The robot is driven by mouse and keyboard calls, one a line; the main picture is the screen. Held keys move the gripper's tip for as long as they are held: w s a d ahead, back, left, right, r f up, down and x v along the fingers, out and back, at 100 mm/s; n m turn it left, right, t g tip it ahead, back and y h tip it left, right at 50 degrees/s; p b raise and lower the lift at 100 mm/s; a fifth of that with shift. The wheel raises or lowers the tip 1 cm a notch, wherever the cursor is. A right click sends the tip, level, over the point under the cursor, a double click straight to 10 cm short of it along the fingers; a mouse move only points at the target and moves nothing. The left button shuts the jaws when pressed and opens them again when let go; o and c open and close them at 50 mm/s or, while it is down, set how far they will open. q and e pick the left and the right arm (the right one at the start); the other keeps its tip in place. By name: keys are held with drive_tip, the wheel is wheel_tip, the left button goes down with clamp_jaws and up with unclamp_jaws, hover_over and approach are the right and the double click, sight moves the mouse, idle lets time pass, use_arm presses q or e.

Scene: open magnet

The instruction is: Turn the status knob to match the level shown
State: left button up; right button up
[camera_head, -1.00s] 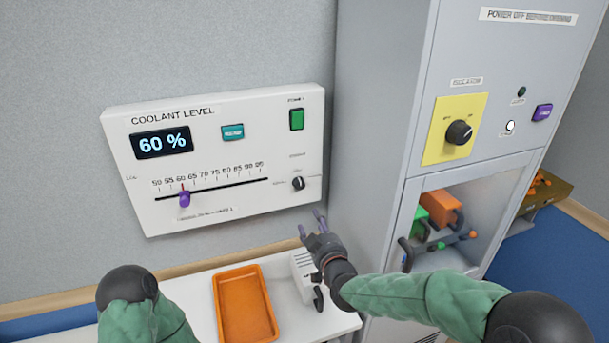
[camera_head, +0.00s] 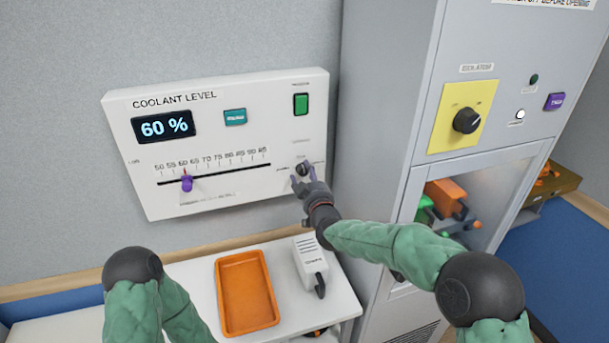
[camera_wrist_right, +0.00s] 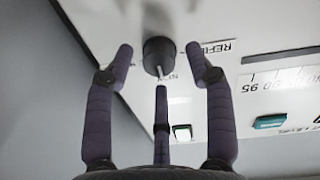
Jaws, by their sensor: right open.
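The white coolant level panel (camera_head: 216,145) hangs on the wall and its display (camera_head: 163,126) reads 60 %. A small black status knob (camera_head: 303,169) sits at the panel's lower right; its label is too small to read in the head view. In the right wrist view the black knob (camera_wrist_right: 159,55) is between and just beyond my fingertips, with a pale pointer mark on it. My right gripper (camera_head: 304,181) is open in front of the knob, fingers spread on both sides and apart from it. My left gripper is out of view; only its arm shows.
A purple slider (camera_head: 187,183) stands near 60 on the panel's scale. A green switch (camera_head: 301,104) is above the knob. An orange tray (camera_head: 246,293) and a white handheld device (camera_head: 311,262) lie below. A grey cabinet (camera_head: 400,100) stands close on the right.

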drive_tip(key=shift+w+a, duration=0.15)
drive_tip(key=shift+w, duration=0.35)
clamp_jaws()
